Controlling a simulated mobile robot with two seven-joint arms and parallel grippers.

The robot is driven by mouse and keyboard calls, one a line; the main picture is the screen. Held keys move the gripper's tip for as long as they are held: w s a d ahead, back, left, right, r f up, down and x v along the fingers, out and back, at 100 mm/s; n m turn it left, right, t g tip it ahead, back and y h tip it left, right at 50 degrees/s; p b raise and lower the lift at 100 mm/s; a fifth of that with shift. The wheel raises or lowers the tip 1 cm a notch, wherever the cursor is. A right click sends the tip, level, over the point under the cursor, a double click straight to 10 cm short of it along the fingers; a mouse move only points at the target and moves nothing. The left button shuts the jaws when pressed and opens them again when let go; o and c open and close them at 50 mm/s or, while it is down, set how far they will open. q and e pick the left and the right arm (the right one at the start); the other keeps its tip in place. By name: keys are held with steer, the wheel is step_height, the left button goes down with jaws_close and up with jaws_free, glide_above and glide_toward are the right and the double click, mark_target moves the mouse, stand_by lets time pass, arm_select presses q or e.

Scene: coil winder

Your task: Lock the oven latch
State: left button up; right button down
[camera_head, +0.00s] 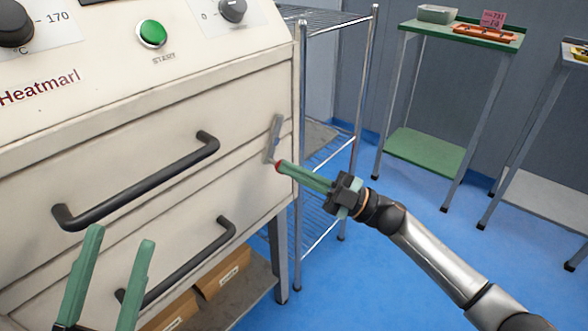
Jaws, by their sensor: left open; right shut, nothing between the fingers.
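The oven (110,115) is a cream cabinet with two dark bar handles, the upper handle (140,185) and the lower handle (185,260). The latch (273,138) is a small grey metal lever near the right edge of the oven front. It stands nearly upright, leaning slightly. A small red end shows at its lower part, beside my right gripper's tips. My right gripper (286,168) is shut and empty, its green fingers pointing left at the latch's lower end; I cannot tell whether they touch. My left gripper (121,236) is open and empty in front of the lower drawer.
A green start button (152,33) and dark knobs sit on the panel above. Cardboard boxes (222,275) lie on a shelf under the oven. A wire rack (330,150) stands close on the right. A green side table (440,35) is further back. The blue floor between is clear.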

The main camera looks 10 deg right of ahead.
arm_select(q)
steer(key=shift+r+p, duration=0.3)
steer(key=shift+r, duration=0.05)
arm_select(e)
steer(key=shift+w+d+f+n+g+h, duration=0.15)
steer(key=shift+n+g, duration=0.25)
steer(key=shift+n, duration=0.3)
steer(key=shift+w+d+n+g+h, duration=0.1)
steer(key=shift+n+g+h, duration=0.1)
steer(key=shift+n+g, duration=0.35)
steer(key=shift+w+d+f+n+g+h, duration=0.15)
steer(key=shift+n+g, duration=0.1)
steer(key=shift+n, duration=0.6)
steer(key=shift+r, duration=0.1)
